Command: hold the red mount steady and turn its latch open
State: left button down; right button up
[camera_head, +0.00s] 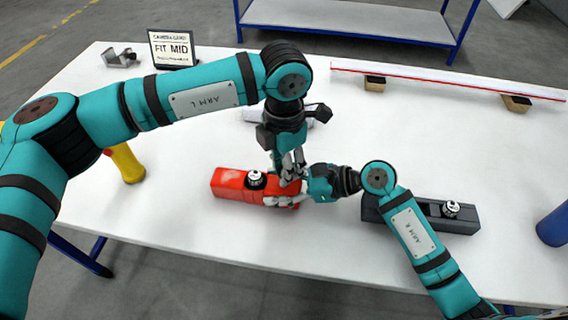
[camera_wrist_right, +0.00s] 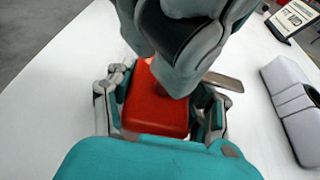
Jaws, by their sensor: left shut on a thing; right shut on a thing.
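The red mount (camera_head: 230,184) lies on the white table, with a black-and-white round knob (camera_head: 256,179) on top. My right gripper (camera_head: 294,198) comes from the right and is shut around the mount's right end. In the right wrist view its fingers are on both sides of the red mount (camera_wrist_right: 152,112). My left gripper (camera_head: 291,176) points down on the same end, its fingers shut and touching the top of the mount. A flat grey latch lever (camera_wrist_right: 226,82) sticks out beside the left fingers in the right wrist view. The left fingers hide the rest of the latch.
A dark mount (camera_head: 462,221) lies to the right, partly under my right arm. A yellow cylinder (camera_head: 127,163) stands left, a blue one (camera_head: 555,226) far right. A FIT MID sign (camera_head: 172,48), a metal bracket (camera_head: 120,58) and a long rail (camera_head: 440,80) are behind. The front table strip is clear.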

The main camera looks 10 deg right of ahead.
pick_arm(q)
jog(key=shift+s+d+r, duration=0.1)
jog(key=shift+d, duration=0.15)
pick_arm(e)
jog(key=shift+s+a+f, duration=0.1)
jog(key=shift+a+f, duration=0.05)
jog(key=shift+f, duration=0.05)
pick_arm(q)
jog(key=c, duration=1.4)
grip_release()
jog(key=o, duration=0.4)
jog(key=shift+a, duration=0.15)
notch_tip(320, 180, up, 12)
pick_arm(e)
jog(key=o, duration=1.4)
jog(key=shift+c, duration=0.2)
jog(key=shift+r, duration=0.1)
